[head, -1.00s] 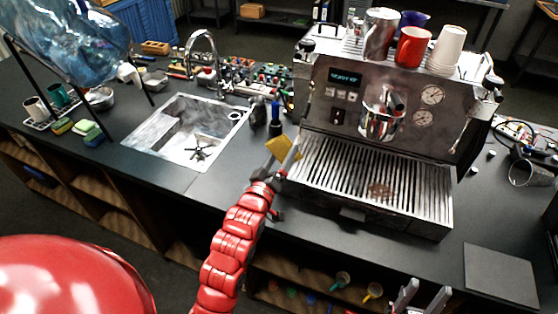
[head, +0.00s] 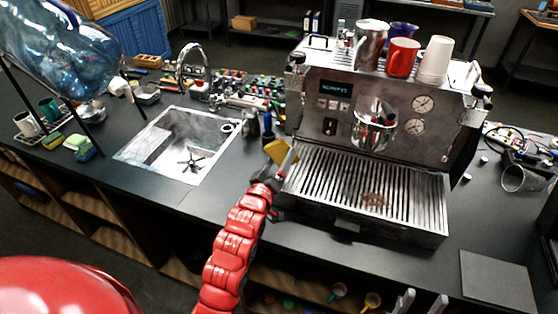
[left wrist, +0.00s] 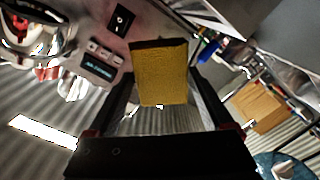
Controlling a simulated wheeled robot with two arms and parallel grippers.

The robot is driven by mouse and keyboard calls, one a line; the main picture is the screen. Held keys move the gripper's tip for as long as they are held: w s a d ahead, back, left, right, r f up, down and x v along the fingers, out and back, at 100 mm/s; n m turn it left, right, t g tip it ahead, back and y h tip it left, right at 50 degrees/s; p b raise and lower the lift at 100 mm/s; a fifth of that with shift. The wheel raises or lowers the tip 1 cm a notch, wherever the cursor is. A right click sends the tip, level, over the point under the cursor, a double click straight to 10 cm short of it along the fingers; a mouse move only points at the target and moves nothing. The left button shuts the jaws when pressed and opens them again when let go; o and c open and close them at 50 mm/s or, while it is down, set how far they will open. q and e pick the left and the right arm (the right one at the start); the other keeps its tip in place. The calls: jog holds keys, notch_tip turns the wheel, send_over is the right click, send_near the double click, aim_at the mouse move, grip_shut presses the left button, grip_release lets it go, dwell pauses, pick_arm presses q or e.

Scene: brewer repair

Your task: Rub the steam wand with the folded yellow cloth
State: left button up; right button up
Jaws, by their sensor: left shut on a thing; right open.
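My left gripper (head: 268,174) is shut on the folded yellow cloth (head: 280,152). It holds the cloth up at the left front corner of the espresso machine (head: 340,120), above the counter. In the left wrist view the cloth (left wrist: 160,75) stands upright between the fingers, with a dark upper edge. I cannot make out the steam wand clearly near the cloth, nor tell whether the cloth touches anything. My right gripper (head: 420,304) is open and empty at the bottom edge, its two grey fingertips apart in front of the counter.
A sink (head: 185,145) lies left of the machine. Dark blue-handled tools (head: 268,125) stand close behind the cloth. A red mug (head: 402,58), a metal pitcher (head: 370,45) and white cups (head: 436,60) stand on the machine. A dark flat mat (head: 497,280) lies at right.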

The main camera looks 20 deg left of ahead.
aim_at(295, 161)
pick_arm(q)
jog(key=shift+w+b, duration=0.35)
jog(key=shift+w, duration=0.5)
jog(key=shift+s+d+b, duration=0.15)
jog(key=shift+d+b, duration=0.15)
jog(key=shift+d, duration=1.75)
jog(key=shift+f+b, duration=0.1)
jog(key=shift+b, duration=0.3)
jog(key=shift+w+a+b, duration=0.2)
jog(key=shift+a+b, duration=0.75)
jog(key=shift+a, duration=1.1)
jog(key=shift+s+a+b, duration=0.1)
jog(key=shift+s+b, duration=0.35)
jog(key=shift+s, duration=2.55)
